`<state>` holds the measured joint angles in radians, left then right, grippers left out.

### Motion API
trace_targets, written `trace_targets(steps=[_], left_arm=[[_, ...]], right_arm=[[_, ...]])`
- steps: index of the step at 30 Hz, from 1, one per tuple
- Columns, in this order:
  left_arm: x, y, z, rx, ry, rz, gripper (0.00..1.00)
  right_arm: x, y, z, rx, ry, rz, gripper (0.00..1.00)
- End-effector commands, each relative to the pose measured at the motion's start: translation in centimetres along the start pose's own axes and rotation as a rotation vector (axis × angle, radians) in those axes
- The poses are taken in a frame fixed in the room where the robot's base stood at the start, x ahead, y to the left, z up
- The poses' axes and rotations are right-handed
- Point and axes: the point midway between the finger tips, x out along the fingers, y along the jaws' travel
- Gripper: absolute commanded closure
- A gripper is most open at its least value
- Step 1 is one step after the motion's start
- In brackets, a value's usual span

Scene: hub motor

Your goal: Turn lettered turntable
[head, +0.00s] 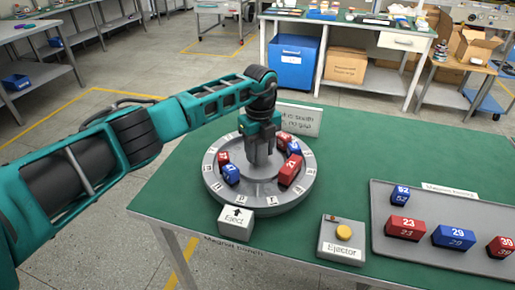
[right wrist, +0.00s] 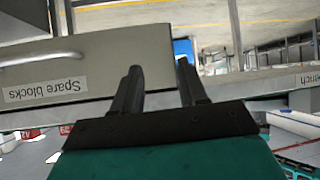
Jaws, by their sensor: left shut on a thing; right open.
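The round grey turntable (head: 261,201) stands on the green bench, with lettered white tags around its rim. Several red and blue numbered blocks sit on it, among them a red block (head: 290,169) at the right and a blue block (head: 231,173) at the left. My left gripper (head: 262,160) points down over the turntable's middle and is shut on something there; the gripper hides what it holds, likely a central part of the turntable. My right gripper (right wrist: 160,85) shows only in the right wrist view, open with nothing between its fingers.
A grey "Eject" block (head: 236,219) stands before the turntable. An ejector box (head: 342,240) with a yellow button is to its right. A grey tray (head: 386,240) holds several numbered blocks. A sign (head: 305,122) stands behind. A "Spare blocks" drawer (right wrist: 90,62) faces the right wrist.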

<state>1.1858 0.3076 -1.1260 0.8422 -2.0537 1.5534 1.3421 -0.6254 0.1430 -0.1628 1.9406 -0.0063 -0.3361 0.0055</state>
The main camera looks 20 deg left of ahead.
Motion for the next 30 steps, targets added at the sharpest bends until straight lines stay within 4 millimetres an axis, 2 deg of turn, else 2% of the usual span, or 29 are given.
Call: trace_targets(steps=[13, 14, 22, 30], left_arm=[[0.04, -0.07, -0.14, -0.003, 0.001, 0.001, 1.0], [0.04, -0.07, -0.14, -0.003, 0.001, 0.001, 0.51], [0.03, -0.06, -0.09, -0.003, 0.001, 0.0, 0.26], [-0.24, -0.06, -0.03, -0.004, 0.0, -0.001, 0.26]], right_arm=[[0.0, 0.0, 0.0, 0.0, 0.0, 0.0, 0.57], [0.0, 0.0, 0.0, 0.0, 0.0, 0.0, 0.57], [0.0, -0.01, 0.0, 0.0, 0.0, 0.0, 0.57], [-0.01, -0.01, -0.02, 0.0, 0.0, 0.0, 0.57]])
